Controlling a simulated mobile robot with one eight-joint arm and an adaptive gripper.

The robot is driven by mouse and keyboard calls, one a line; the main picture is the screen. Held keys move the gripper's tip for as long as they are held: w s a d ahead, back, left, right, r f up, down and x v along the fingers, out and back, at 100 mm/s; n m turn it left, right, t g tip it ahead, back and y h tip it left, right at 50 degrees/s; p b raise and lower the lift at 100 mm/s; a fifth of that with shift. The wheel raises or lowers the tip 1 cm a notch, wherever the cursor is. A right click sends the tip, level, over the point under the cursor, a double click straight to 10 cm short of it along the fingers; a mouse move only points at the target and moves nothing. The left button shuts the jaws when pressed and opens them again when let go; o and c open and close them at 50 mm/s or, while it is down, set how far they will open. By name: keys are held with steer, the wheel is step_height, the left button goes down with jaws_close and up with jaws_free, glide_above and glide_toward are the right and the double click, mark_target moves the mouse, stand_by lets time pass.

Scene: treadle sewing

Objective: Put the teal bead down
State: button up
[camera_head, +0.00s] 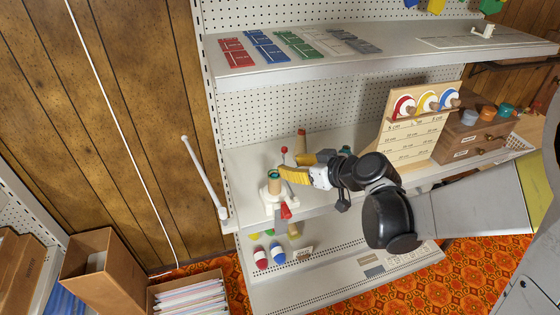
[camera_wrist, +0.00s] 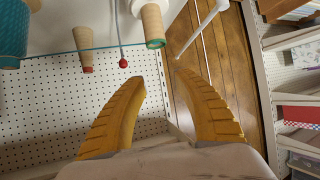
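A small teal piece, likely the teal bead (camera_head: 273,174), sits at the top of a tan cone (camera_head: 274,186) on a white stand on the middle shelf. In the wrist view, teal shows at the cone's end (camera_wrist: 156,43), just beyond my fingertips. My gripper (camera_head: 291,165) has two yellow fingers. It is beside the cone's top in the head view. The wrist view shows the fingertips (camera_wrist: 159,76) apart, with nothing between them. Whether a finger touches the cone cannot be told.
Another tan cone with a red tip (camera_head: 301,141) and a red-ended rod (camera_head: 284,151) stand close by. A larger teal object (camera_wrist: 10,32) is at the wrist view's left. A wooden board with colored discs (camera_head: 415,125) stands right. The pegboard is behind.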

steer(key=s+d+r+m+g+h, duration=0.1)
steer(key=s+d+m+h, duration=0.3)
steer(key=s, duration=0.6)
steer(key=s+d+r+m+g+h, duration=0.1)
steer(key=s+d+r+m+h, duration=0.2)
steer(key=s+d, duration=0.6)
steer(key=shift+s+d+m+h, duration=0.2)
steer(key=shift+s+m+h, duration=0.25)
steer(key=shift+s, duration=0.75)
step_height(320, 180, down, 12)
steer(key=b, duration=1.2)
steer(key=shift+f, duration=0.15)
